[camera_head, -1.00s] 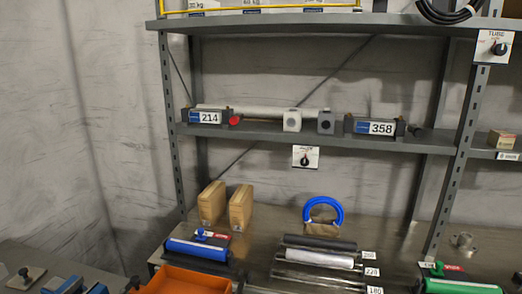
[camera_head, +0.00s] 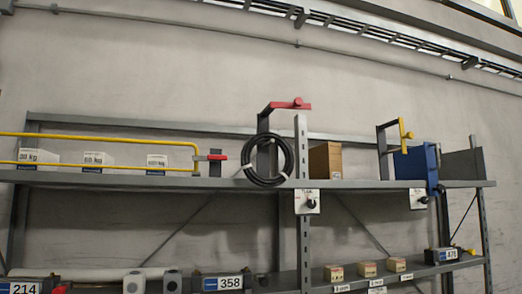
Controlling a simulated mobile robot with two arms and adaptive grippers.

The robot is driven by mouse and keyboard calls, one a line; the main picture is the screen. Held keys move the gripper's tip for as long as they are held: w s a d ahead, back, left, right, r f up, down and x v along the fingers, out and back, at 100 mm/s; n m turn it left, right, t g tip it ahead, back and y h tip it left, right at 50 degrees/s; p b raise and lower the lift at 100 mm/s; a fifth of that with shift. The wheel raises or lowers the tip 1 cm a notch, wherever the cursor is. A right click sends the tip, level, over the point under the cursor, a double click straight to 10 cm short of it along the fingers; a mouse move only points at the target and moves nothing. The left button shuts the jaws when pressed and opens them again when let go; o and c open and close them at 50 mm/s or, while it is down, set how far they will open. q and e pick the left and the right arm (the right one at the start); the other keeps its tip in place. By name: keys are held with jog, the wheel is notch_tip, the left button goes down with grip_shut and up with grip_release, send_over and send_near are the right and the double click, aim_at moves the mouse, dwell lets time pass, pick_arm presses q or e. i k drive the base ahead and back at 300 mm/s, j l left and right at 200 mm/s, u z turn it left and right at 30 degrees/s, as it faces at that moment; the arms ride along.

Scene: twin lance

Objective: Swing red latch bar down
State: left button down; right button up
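A red bar (camera_head: 289,106) with a small knob lies about level on top of a grey bracket, above the upper shelf near the middle. A smaller red-ended latch piece (camera_head: 216,157) sits at the right end of a yellow rail (camera_head: 120,140) on the same shelf, pointing level to the right. I cannot tell which of these two is the latch bar meant. Neither gripper is in view.
A black cable coil (camera_head: 268,160) hangs below the red bar, by a shelf upright. Beside it is a brown box (camera_head: 325,160). White weight boxes (camera_head: 98,160) stand behind the yellow rail. A blue box (camera_head: 416,165) with a yellow bar (camera_head: 404,136) stands at right.

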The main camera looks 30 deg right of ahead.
aim_at(298, 103)
jog(key=l, duration=0.75)
jog(key=k+l+u, duration=0.1)
jog(key=l, duration=1.45)
jog(key=k+u, duration=0.05)
